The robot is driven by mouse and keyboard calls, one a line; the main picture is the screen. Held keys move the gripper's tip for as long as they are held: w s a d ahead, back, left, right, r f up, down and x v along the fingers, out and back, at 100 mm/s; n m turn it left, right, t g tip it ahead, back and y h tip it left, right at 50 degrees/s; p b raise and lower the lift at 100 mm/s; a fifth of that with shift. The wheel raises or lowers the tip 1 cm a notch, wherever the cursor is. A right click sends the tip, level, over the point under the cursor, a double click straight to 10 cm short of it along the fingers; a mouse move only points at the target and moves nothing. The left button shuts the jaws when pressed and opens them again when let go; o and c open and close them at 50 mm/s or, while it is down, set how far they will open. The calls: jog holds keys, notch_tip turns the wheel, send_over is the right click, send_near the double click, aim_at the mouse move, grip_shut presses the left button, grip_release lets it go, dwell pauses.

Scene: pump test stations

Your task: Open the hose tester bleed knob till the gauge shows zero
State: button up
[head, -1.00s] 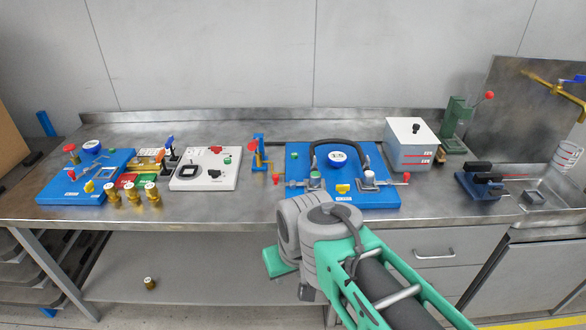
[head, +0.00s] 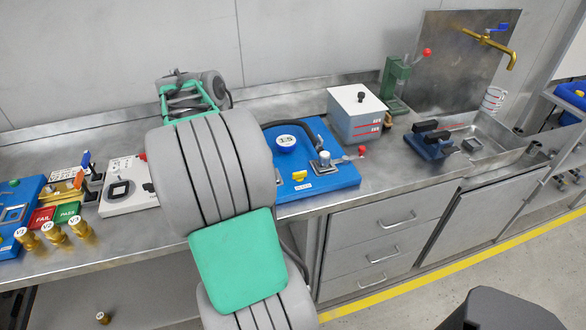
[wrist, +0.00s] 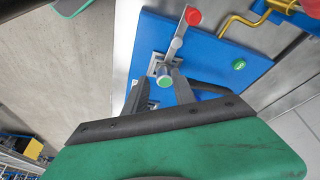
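The hose tester (head: 335,180) is a blue panel on the bench, partly hidden by my arm in the head view. Its round gauge (head: 286,142) seems to read 1.5. A yellow knob (head: 299,176) is at its front edge; I cannot tell for sure that it is the bleed knob. A black hose arches behind the gauge. In the wrist view, my gripper (wrist: 160,92) is open, its two dark fingers apart over the panel's left end. A green-topped fitting (wrist: 164,80) of a red-tipped clamp (wrist: 180,35) shows between them; contact cannot be told. The head view hides my gripper.
A white box (head: 355,115) stands right of the tester, with a green press (head: 395,80) and sink (head: 490,135) beyond. A brass-coloured crank (wrist: 240,20) borders the tester.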

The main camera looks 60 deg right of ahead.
aim_at(299, 172)
jog(key=s+d+f+m+g, duration=0.2)
jog(key=s+d+f+m, duration=0.1)
jog(key=s+d+m, duration=0.45)
jog(key=shift+n+y, duration=0.3)
jog(key=shift+n, duration=0.35)
jog(key=x, duration=0.3)
jog(key=d+x, duration=0.1)
jog(key=x, duration=0.3)
jog(key=shift+d+r, duration=0.1)
jog(key=shift+d, duration=0.05)
jog(key=shift+c, duration=0.3)
grip_shut()
